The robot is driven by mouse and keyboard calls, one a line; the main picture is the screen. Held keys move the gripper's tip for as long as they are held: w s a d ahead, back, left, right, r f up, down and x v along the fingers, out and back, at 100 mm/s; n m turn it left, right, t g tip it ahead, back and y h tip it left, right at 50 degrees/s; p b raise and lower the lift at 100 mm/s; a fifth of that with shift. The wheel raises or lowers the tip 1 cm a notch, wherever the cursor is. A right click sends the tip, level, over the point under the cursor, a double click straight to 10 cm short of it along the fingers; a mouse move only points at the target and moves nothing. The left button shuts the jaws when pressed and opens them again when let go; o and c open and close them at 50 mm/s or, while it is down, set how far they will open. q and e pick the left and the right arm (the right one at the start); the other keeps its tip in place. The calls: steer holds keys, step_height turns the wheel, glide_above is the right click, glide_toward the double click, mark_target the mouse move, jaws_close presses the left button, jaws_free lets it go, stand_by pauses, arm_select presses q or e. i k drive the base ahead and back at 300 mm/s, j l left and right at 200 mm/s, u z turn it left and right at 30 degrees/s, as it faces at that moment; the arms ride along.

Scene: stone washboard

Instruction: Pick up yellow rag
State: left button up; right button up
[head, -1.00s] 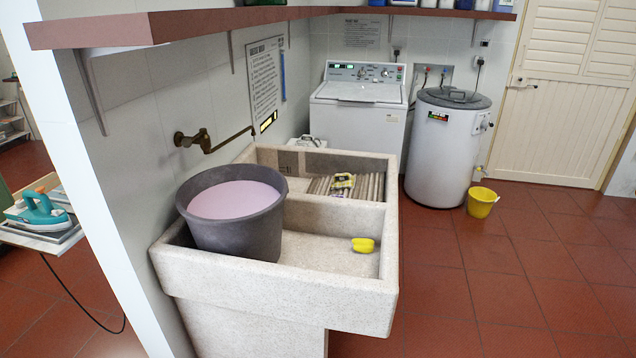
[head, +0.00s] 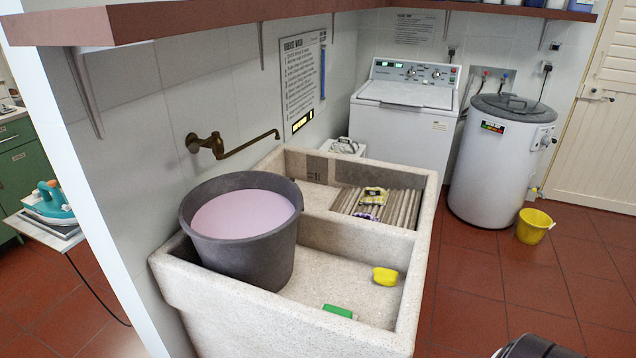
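A yellow-and-dark patterned cloth (head: 374,194), which looks like the yellow rag, lies crumpled on the ribbed washboard (head: 400,209) in the far part of the stone sink (head: 427,250). A purple-and-white patterned piece (head: 367,213) lies just in front of it. A plain yellow block (head: 385,277), perhaps a sponge or soap, lies in the near basin. Neither gripper shows in the head view. A dark rounded part at the bottom right edge looks like part of my own body.
A large grey tub (head: 243,262) of pinkish liquid stands in the near basin, under a brass tap (head: 205,144). A green block (head: 338,311) lies near the basin's front. A shelf (head: 180,22) overhangs the left. Floor (head: 500,290) right of the sink is clear.

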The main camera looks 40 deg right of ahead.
mark_target(372, 196)
steer(key=l+u, duration=0.15)
steer(key=l, duration=0.5)
steer(key=l+u, duration=0.15)
steer(key=l, duration=0.45)
steer(key=l+u, duration=0.15)
steer(key=l, duration=0.5)
steer(key=l+u, duration=0.15)
steer(key=l, duration=0.45)
steer(key=k+l+u, duration=0.1)
steer(key=l, duration=0.5)
steer(key=k, duration=0.05)
